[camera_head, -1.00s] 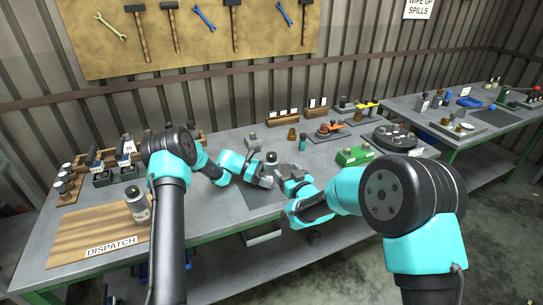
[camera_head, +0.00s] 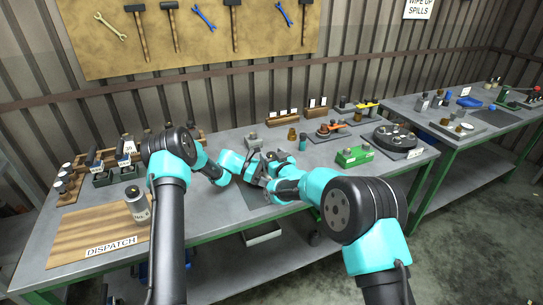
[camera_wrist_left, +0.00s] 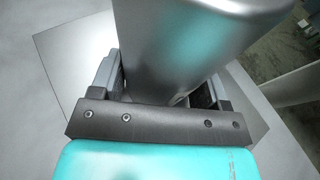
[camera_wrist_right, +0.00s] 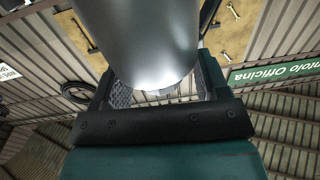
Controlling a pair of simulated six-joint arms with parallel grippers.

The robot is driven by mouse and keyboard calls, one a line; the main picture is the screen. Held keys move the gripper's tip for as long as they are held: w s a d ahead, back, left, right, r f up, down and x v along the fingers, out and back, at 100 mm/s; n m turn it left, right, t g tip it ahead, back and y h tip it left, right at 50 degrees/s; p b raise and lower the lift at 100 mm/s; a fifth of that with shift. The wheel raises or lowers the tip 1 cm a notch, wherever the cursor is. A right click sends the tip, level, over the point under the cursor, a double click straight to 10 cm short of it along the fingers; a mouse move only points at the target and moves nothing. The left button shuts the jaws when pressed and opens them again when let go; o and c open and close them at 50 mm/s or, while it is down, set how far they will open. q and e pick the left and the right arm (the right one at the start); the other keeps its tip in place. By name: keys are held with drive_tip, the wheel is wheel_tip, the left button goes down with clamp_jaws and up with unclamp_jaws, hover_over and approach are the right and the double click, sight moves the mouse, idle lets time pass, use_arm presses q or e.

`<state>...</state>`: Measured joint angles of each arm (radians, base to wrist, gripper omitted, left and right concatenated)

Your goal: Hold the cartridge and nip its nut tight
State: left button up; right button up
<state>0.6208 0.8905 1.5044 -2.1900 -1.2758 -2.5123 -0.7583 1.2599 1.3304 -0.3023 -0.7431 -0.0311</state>
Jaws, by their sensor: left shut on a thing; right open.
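The cartridge (camera_wrist_left: 195,45) is a smooth grey metal cylinder between the fingers of my left gripper (camera_head: 262,180), which is shut on it. In the head view it is mostly hidden by my grippers. My right gripper (camera_head: 271,162) is open, close beside and above the left one. In the right wrist view a grey metal cylinder (camera_wrist_right: 140,40) reaches in between its spread fingers, with a gap visible at the right finger. I cannot make out the nut or tell whether the right fingers touch anything.
A dark mat (camera_head: 258,201) lies beneath my grippers. A labelled canister (camera_head: 137,206) stands on the wooden dispatch board (camera_head: 85,232) at left. Small parts stand behind.

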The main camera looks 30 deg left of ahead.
drive_tip(key=shift+w+a, duration=0.2)
drive_tip(key=shift+a, duration=0.15)
drive_tip(key=c, duration=0.9)
drive_tip(key=shift+m+t+h, duration=0.5)
drive_tip(key=shift+m+t, duration=0.1)
drive_tip(key=shift+t, duration=0.2)
drive_tip(key=shift+w+m+t+h, duration=0.1)
drive_tip(key=shift+m+t+h, duration=2.35)
drive_tip(key=shift+h, duration=0.65)
drive_tip(key=shift+d+m+t+h, duration=0.1)
drive_tip(key=shift+m+t+h, duration=0.35)
drive_tip(key=shift+m+h, duration=1.3)
drive_tip(key=shift+m+t+h, duration=0.4)
drive_tip(key=shift+m+h, duration=0.6)
drive_tip(key=shift+h, duration=1.35)
